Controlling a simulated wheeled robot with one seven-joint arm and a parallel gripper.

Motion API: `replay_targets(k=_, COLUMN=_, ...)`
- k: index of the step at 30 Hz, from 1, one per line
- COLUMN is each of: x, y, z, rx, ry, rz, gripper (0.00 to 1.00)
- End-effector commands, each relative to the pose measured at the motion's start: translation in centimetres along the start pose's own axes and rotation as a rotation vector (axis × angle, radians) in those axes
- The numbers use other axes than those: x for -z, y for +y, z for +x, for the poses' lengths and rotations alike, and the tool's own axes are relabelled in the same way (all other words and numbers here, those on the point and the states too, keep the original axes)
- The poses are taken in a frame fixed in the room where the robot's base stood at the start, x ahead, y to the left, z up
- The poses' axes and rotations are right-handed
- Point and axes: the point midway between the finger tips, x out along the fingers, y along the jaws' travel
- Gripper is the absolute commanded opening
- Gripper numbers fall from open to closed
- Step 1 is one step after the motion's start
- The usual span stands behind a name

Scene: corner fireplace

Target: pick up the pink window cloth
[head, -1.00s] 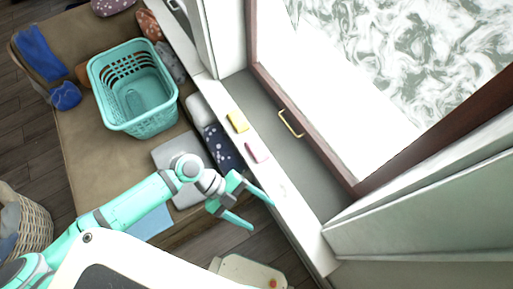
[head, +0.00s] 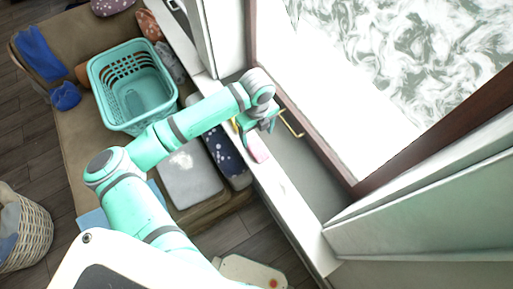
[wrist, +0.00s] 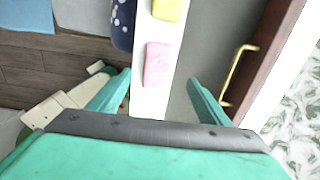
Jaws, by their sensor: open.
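The pink window cloth (head: 256,147) lies on the white window sill (head: 290,204). In the wrist view the cloth (wrist: 158,64) lies flat, beyond my fingertips and roughly between their lines. My gripper (wrist: 160,78) is open and empty, with one finger on each side of the sill strip. In the head view my gripper (head: 258,122) is above the sill beside the cloth, partly hidden by my own wrist. A yellow cloth (wrist: 167,9) lies just past the pink one; in the head view my arm mostly covers it.
A brass window handle (head: 292,123) on the brown frame is close to the gripper's right. A turquoise laundry basket (head: 133,85) stands on the brown couch (head: 85,150). Dark patterned fabric (wrist: 122,22) lies left of the sill. The near sill is clear.

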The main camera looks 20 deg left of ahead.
Motion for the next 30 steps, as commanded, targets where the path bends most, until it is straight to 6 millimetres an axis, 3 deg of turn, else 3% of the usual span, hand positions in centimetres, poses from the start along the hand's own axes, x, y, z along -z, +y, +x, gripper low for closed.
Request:
replay_targets(k=3, x=0.1, y=0.0, z=1.6, rx=0.0, ry=0.003, rz=-0.002, gripper=0.71)
replay_targets(k=11, x=0.2, y=0.2, z=3.2, rx=0.001, ry=0.003, rz=-0.001, gripper=0.71)
replay_targets(k=21, x=0.7, y=0.6, z=7.3, rx=0.0, ry=0.004, rz=-0.001, gripper=0.71)
replay_targets(k=30, x=0.6, y=0.6, z=7.7, rx=-0.001, ry=0.002, rz=0.0, gripper=0.71)
